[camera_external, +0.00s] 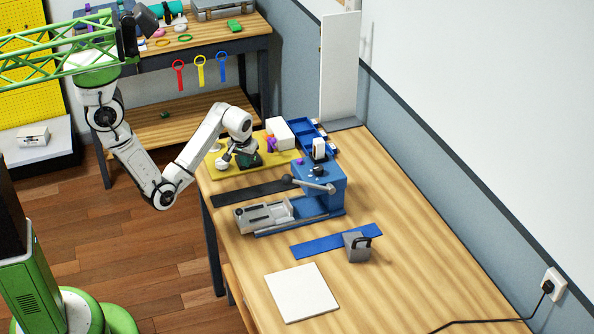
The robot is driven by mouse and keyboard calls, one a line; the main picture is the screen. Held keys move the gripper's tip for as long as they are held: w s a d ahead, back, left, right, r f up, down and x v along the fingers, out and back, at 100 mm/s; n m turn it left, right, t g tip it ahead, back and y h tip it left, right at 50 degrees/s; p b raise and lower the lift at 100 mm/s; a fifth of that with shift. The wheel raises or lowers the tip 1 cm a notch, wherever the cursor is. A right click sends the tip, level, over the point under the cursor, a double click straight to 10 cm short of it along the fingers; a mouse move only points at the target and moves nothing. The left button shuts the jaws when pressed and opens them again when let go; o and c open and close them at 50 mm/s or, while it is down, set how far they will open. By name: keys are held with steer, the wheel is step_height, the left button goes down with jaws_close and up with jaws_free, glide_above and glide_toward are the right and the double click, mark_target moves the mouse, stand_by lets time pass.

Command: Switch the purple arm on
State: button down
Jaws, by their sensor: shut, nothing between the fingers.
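A small purple part (271,145), which looks like the purple arm, stands up at the right side of the yellow board (225,180) at the far left of the wooden table. It is too small here to tell which way it is set. My gripper (231,157) is low over the yellow board, left of the purple part and apart from it. It is shut and empty. A dark green block (248,160) lies right beside it on the board, and I cannot tell whether they touch. My wrist and the gripper hide part of the board.
A white box (280,134) and blue trays (307,132) stand behind and right of the purple part. A blue machine with a lever (320,178) is in front. A tall white panel (340,70) rises behind.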

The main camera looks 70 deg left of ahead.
steer(key=w+a+n, duration=0.1)
steer(key=w+a, duration=0.1)
steer(key=w+a+r+n+g+y+b, duration=0.1)
steer(key=w+a, duration=0.1)
steer(key=w+a+r+n+g+b, duration=0.1)
steer(key=w+a, duration=0.2)
steer(key=shift+w+r+n, duration=0.1)
steer(key=shift+r+n, duration=0.05)
steer(key=shift+n, duration=0.25)
steer(key=w+d+r+n+g+b, duration=0.2)
steer(key=w+d+r+b, duration=0.5)
steer(key=w+r, duration=0.6)
steer(key=shift+d+r+n+g+y, duration=0.3)
steer(key=shift+d+r+n, duration=0.2)
steer(key=shift+d+r, duration=0.35)
steer(key=shift+f, duration=0.2)
steer(key=p, duration=0.2)
glide_toward(272, 145)
step_height(272, 145, down, 2)
steer(key=w+a, duration=0.1)
steer(key=w, duration=0.1)
steer(key=shift+s+a+f, duration=0.3)
steer(key=shift+s+f, duration=0.35)
steer(key=shift+s, duration=0.15)
